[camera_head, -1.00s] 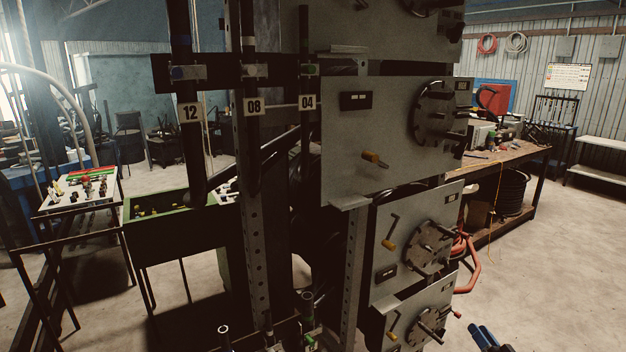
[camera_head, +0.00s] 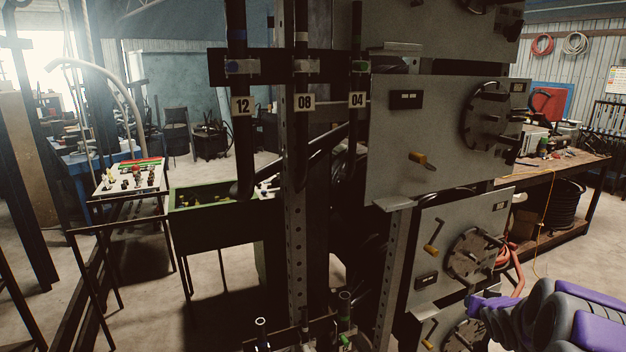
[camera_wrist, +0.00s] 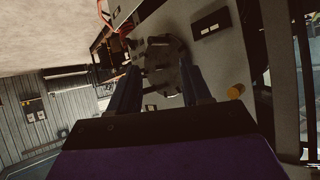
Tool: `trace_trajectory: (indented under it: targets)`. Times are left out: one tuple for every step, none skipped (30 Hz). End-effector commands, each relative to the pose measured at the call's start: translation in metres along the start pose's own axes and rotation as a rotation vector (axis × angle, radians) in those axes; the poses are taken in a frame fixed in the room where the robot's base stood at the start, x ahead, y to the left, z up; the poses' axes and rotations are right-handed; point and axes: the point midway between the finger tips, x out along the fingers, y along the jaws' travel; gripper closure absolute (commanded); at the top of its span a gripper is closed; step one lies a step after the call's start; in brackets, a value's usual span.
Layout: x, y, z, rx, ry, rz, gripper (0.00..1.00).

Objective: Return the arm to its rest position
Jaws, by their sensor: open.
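My arm (camera_head: 560,318), grey and purple, reaches in at the lower right of the head view, in front of the lower grey panels of the machine rack. My gripper (camera_wrist: 160,85) shows in the wrist view with its two dark blue fingers apart and nothing between them. Beyond the fingers is a grey panel (camera_wrist: 218,60) with a round dark dial (camera_wrist: 163,62) and an orange-yellow knob (camera_wrist: 236,91). The wrist view is rolled, with the corrugated wall to the left. The fingertips cannot be made out clearly in the head view.
The rack's upper panel (camera_head: 400,125) and lower panel (camera_head: 437,278) stand close by the arm, with cranks and dials jutting out. Hoses labelled 12, 08 and 04 hang at the left. A wooden workbench (camera_head: 565,172) stands behind right.

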Motion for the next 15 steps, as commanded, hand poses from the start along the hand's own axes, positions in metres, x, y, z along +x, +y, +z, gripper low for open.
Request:
trace_trajectory:
  targets:
    - [-0.016, -0.013, 0.001, -0.017, -0.034, 0.013, 0.52]
    - [-0.025, -0.018, 0.005, -0.026, -0.062, 0.023, 0.52]
    - [-0.038, -0.026, 0.01, -0.039, -0.099, 0.036, 0.52]
    - [-0.048, -0.031, 0.016, -0.047, -0.129, 0.045, 0.52]
    - [-0.058, -0.037, 0.021, -0.057, -0.158, 0.053, 0.52]
    - [-0.072, -0.043, 0.027, -0.069, -0.195, 0.063, 0.52]
    - [-0.083, -0.049, 0.032, -0.077, -0.223, 0.068, 0.52]
    - [-0.093, -0.053, 0.039, -0.087, -0.254, 0.075, 0.52]
    - [-0.109, -0.06, 0.047, -0.099, -0.292, 0.08, 0.52]
    - [-0.121, -0.065, 0.055, -0.107, -0.326, 0.085, 0.52]
    - [-0.133, -0.07, 0.063, -0.117, -0.357, 0.087, 0.52]
    - [-0.15, -0.075, 0.072, -0.129, -0.398, 0.091, 0.52]
    - [-0.162, -0.08, 0.079, -0.138, -0.427, 0.09, 0.52]
    - [-0.174, -0.084, 0.087, -0.147, -0.46, 0.092, 0.52]
    - [-0.192, -0.09, 0.097, -0.16, -0.499, 0.09, 0.52]
